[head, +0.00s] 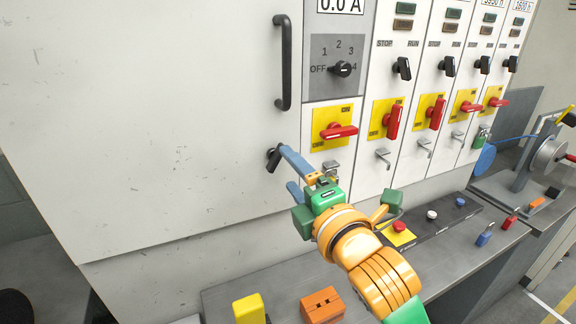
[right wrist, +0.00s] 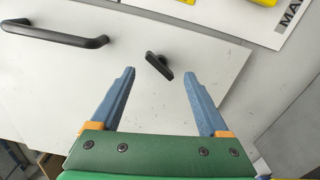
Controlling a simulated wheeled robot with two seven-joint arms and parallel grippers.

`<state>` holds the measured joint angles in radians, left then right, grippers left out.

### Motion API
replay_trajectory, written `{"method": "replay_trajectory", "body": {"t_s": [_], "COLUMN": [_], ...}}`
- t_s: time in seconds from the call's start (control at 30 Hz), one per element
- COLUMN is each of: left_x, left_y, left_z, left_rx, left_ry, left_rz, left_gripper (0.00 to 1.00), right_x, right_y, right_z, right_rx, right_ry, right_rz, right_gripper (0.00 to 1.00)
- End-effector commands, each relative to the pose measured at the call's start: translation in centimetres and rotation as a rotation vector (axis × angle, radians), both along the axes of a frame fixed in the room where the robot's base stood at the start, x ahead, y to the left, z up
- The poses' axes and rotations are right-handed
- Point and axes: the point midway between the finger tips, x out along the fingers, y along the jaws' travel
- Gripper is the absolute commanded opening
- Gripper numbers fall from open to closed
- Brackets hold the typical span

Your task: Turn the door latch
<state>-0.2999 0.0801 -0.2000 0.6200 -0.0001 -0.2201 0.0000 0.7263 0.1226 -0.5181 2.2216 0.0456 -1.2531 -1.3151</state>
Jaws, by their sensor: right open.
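The door latch (head: 273,158) is a small black turn handle on the large pale cabinet door (head: 150,120), near its right edge and below a long black pull handle (head: 283,62). My right gripper (head: 284,168) is open in front of the latch, its blue fingers pointing at the door. In the right wrist view the latch (right wrist: 159,66) lies slanted just beyond the fingertips, between their lines, and the open gripper (right wrist: 160,75) holds nothing. I cannot tell whether a fingertip touches the latch. My left gripper is not in view.
Panels with red rotary switches (head: 393,120) and black selector knobs (head: 402,68) stand right of the door. Below is a grey bench (head: 240,294) with a yellow block (head: 249,309), an orange block (head: 322,306) and a strip of push buttons. The door's left part is clear.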

Motion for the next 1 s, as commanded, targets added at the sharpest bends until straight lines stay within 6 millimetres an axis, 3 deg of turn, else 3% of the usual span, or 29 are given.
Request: {"method": "replay_trajectory", "body": {"t_s": [0.3, 0.67, 0.77, 0.83, 0.9, 1.0], "left_x": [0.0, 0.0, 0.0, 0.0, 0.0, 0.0], "left_y": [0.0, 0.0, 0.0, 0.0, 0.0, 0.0], "left_z": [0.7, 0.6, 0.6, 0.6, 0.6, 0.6], "left_rx": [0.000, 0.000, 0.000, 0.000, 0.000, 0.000], "left_ry": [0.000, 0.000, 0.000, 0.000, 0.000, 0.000], "left_rz": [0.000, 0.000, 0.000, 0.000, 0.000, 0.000], "left_gripper": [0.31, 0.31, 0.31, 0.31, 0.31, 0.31], "right_x": [-2.5, -2.6, -2.5, -3.2, -4.8, -8.5], "right_y": [-1.0, -1.3, -2.6, -4.3, -6.1, -8.5], "right_z": [0.1, -0.8, -5.3, -10.7, -16.4, -23.3], "right_rx": [0.000, 0.020, 0.157, 0.324, 0.499, 0.716], "right_ry": [0.001, 0.030, 0.207, 0.412, 0.623, 0.869], "right_rz": [-0.001, -0.007, -0.056, -0.139, -0.259, -0.462], "right_gripper": [0.78, 0.78, 0.78, 0.78, 0.78, 0.78]}}
